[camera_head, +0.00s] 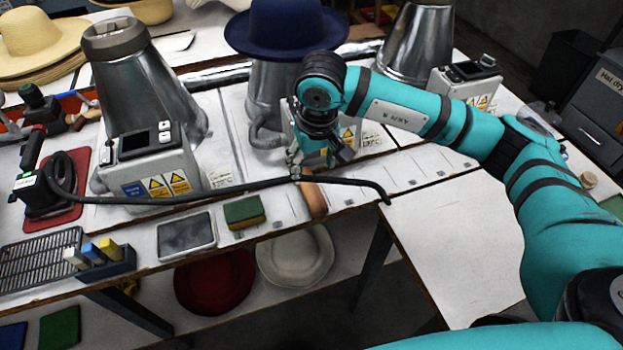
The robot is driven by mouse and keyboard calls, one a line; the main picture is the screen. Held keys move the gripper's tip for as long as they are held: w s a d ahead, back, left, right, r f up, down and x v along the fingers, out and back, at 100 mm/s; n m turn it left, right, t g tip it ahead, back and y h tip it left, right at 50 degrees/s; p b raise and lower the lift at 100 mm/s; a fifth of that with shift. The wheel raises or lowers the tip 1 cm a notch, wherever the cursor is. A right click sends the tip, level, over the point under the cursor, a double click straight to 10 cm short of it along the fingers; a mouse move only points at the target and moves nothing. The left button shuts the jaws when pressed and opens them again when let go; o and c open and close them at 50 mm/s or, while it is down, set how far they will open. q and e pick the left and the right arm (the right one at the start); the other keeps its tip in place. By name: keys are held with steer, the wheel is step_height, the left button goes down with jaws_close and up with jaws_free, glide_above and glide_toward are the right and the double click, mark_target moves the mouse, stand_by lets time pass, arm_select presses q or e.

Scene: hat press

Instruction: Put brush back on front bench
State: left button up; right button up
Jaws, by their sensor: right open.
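A brown wooden piece that looks like the brush (313,199) is at the front edge of the front bench (352,190), just below my right gripper. A black hose crosses in front of it, and its bristles are not visible. My right gripper (318,164) is open and points down at the bench, with its fingers just above the brown piece. I cannot tell whether they touch it. My left gripper is not in view.
The black hose (230,187) runs along the bench front from the iron (37,190). Metal hat-press cones (150,90) stand behind, one bearing a blue hat (285,27). A green sponge (244,212) and grey pad (186,234) lie left. The right bench section is clear.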

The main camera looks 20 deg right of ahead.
steer(key=shift+s+r, duration=0.15)
steer(key=shift+r, duration=0.65)
steer(key=shift+s+r, duration=0.1)
steer(key=shift+r, duration=0.65)
